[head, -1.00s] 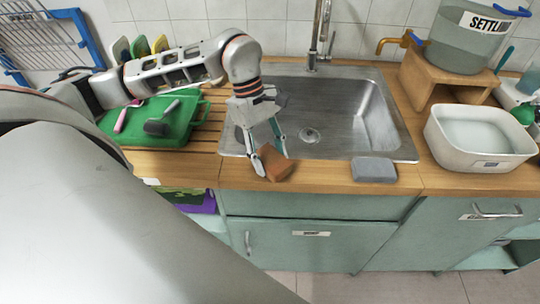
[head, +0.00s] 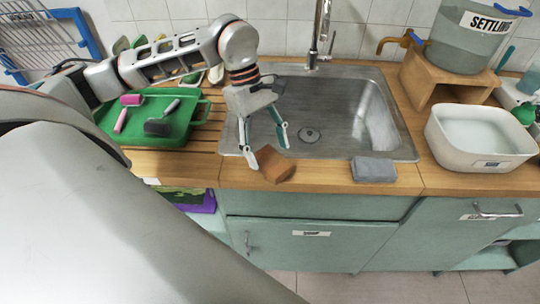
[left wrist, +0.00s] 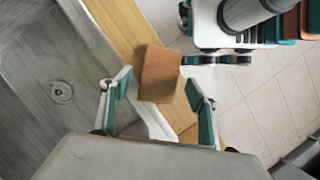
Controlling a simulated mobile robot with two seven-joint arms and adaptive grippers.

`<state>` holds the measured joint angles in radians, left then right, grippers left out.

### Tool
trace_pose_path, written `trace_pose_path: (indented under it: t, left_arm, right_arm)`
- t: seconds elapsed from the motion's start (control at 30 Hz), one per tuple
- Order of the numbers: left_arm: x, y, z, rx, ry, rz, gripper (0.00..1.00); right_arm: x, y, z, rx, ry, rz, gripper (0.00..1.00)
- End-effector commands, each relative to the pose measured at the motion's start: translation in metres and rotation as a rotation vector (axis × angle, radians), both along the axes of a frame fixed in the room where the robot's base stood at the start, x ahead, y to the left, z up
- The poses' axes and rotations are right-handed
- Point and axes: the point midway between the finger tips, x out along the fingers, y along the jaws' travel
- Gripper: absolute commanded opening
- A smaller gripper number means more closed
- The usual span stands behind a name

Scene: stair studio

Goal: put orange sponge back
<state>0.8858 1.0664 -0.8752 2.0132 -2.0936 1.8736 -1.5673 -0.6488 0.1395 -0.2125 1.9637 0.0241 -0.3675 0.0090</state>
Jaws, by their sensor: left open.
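The orange sponge (head: 277,166) is a brown-orange block on the wooden counter's front strip, before the sink. It also shows in the left wrist view (left wrist: 159,75), lying near the counter edge. My left gripper (head: 267,150) is open, pointing down, with its fingers apart around the sponge's near-sink side. In the left wrist view, the open fingers (left wrist: 158,88) stand on either side of the sponge with gaps beside it. What seems to be my right gripper (left wrist: 188,38) shows at the top right of that view, over the floor; its finger state is unclear.
A grey sponge (head: 374,169) lies on the counter to the right. The steel sink (head: 345,105) is behind. A green tray (head: 185,130) with pink and dark tools is at left. A white basin (head: 480,140) and a wooden stand (head: 420,85) are at right.

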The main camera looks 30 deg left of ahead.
Motion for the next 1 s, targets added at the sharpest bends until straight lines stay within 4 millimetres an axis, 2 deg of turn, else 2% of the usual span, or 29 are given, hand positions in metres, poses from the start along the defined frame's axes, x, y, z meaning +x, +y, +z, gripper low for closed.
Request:
trace_pose_path:
  t: [0.2, 0.4, 0.6, 1.0]
  left_arm:
    - [0.006, 0.019, 0.045, 0.002, -0.006, 0.002, 0.6]
    - [0.008, 0.031, 0.075, 0.001, -0.004, 0.002, 0.6]
    - [0.009, 0.036, 0.087, 0.0, -0.001, 0.0, 0.6]
    - [0.009, 0.036, 0.088, 0.0, -0.001, -0.001, 0.6]
  right_arm:
    - [-0.001, 0.0, -0.003, -0.001, 0.002, 0.0, 0.24]
    - [-0.001, 0.0, -0.003, -0.001, 0.002, 0.0, 0.24]
    - [-0.001, 0.0, -0.003, -0.001, 0.003, 0.0, 0.24]
    - [-0.001, 0.0, -0.003, -0.001, 0.003, 0.0, 0.24]
